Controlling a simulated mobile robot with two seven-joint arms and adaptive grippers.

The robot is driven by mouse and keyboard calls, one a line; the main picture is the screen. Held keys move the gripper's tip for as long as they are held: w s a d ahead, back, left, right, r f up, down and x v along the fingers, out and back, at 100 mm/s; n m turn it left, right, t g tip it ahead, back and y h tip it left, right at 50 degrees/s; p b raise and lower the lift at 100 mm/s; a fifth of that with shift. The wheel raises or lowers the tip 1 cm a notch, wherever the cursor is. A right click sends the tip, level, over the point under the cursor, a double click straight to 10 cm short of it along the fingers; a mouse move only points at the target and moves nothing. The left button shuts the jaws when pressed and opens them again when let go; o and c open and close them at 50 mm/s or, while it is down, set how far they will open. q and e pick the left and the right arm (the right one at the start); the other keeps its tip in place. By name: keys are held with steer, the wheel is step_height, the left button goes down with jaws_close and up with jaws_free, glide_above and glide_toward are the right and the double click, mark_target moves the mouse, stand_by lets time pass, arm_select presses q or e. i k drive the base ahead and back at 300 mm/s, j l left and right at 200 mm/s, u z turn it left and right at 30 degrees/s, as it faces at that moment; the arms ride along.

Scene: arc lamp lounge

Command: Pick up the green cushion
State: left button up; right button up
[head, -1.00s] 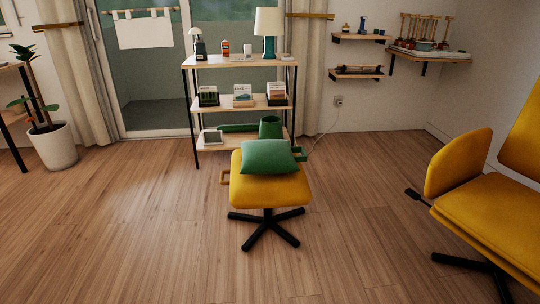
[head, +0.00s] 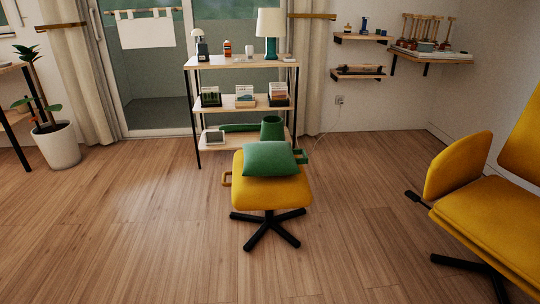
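The green cushion (head: 268,158) lies on the yellow seat of a footstool (head: 271,192) in the middle of the head view. The stool stands on a black star-shaped base on the wood floor. A tan loop handle shows at the stool's left side and a green one at the right, by the cushion's edge. Neither of my grippers shows in the head view.
A shelf unit (head: 240,103) with a lamp and small items stands just behind the stool. A yellow armchair (head: 490,210) is at the right. A potted plant (head: 56,146) stands at the left. The floor in front of the stool is clear.

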mark_target(261, 158)
steer(key=i+l+z, duration=0.1)
steer(key=i+l, duration=0.15)
steer(key=i, duration=0.25)
steer(key=i+l+z, duration=0.1)
steer(key=i, duration=0.35)
